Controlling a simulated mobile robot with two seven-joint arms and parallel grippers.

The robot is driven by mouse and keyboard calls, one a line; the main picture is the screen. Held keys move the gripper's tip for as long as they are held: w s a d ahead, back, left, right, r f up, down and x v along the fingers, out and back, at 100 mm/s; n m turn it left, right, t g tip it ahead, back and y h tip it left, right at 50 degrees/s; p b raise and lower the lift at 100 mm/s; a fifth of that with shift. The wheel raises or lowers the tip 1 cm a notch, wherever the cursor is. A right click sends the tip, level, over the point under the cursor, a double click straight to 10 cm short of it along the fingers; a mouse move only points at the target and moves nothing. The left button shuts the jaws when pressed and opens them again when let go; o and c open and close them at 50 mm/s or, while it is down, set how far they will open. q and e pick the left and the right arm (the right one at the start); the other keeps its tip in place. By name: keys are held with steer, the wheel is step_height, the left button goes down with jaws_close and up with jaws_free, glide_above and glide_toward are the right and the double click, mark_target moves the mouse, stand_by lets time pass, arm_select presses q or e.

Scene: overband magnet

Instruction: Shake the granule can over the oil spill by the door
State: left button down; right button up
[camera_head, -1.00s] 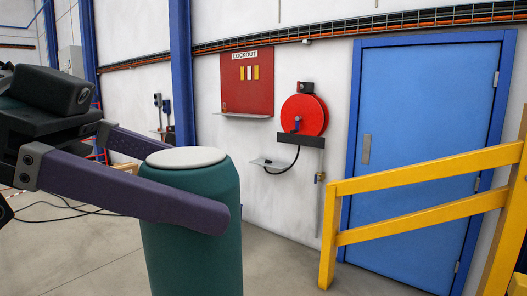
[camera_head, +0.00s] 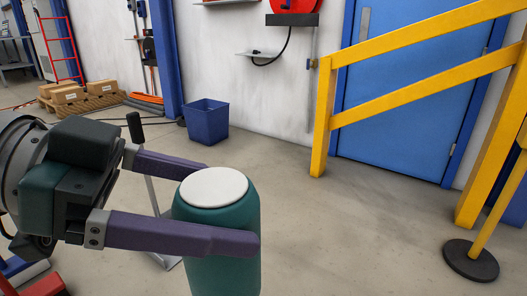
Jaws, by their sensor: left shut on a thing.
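The granule can (camera_head: 215,235) is a green-teal cylinder with a white lid, upright in the lower middle of the head view. My left gripper (camera_head: 232,207) is shut on it, with one purple finger across its near side and the other behind it. The can's bottom is cut off by the frame edge. The blue door (camera_head: 405,90) stands at the right behind a yellow rail. I make out no clear oil spill on the visible floor. My right gripper is not in view.
The yellow railing (camera_head: 420,97) blocks the way to the door. A post with a round black base (camera_head: 470,262) stands at the right. A blue bin (camera_head: 207,122) is by the wall, and boxes on a pallet (camera_head: 92,104) are at the far left. The middle floor is clear.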

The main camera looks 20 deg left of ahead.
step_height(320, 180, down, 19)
steer(key=b, duration=1.6)
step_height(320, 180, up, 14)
steer(key=p, duration=1.3)
arm_select(q)
step_height(320, 180, down, 36)
steer(key=s+m+g+y+b, duration=0.1)
steer(key=y+b, duration=0.3)
steer(key=y, duration=1.1)
steer(key=shift+s+f+m+g+y, duration=0.25)
steer(key=shift+s+m+g+y, duration=0.1)
steer(key=shift+m+g, duration=0.55)
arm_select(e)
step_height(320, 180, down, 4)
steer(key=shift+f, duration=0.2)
arm_select(q)
steer(key=shift+a, duration=0.1)
